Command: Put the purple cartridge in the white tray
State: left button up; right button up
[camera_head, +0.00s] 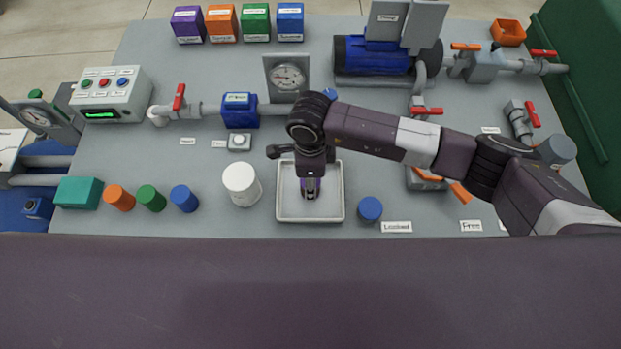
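The white tray (282,213) lies on the grey bench near its front edge, with a raised rim. My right arm reaches in from the right, and its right gripper (311,193) points down over the middle of the tray. The purple cartridge (304,184) shows as small purple patches on both sides of the near finger; the rest is hidden. I cannot tell whether the fingers press on it, nor whether it touches the tray floor. My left gripper is not in view.
A white jar (242,184) stands just left of the tray, and a blue cylinder (370,209) just right. Orange (121,198), green (151,198) and blue (184,198) cartridges lie further left. A gauge (288,76), pipes and a blue pump (380,56) stand behind.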

jog(key=shift+o, duration=0.7)
jog(key=shift+r+p, duration=0.25)
jog(key=shift+p, duration=0.05)
notch_tip(320, 180, up, 12)
jog(key=b, duration=0.4)
jog(key=shift+f, duration=0.15)
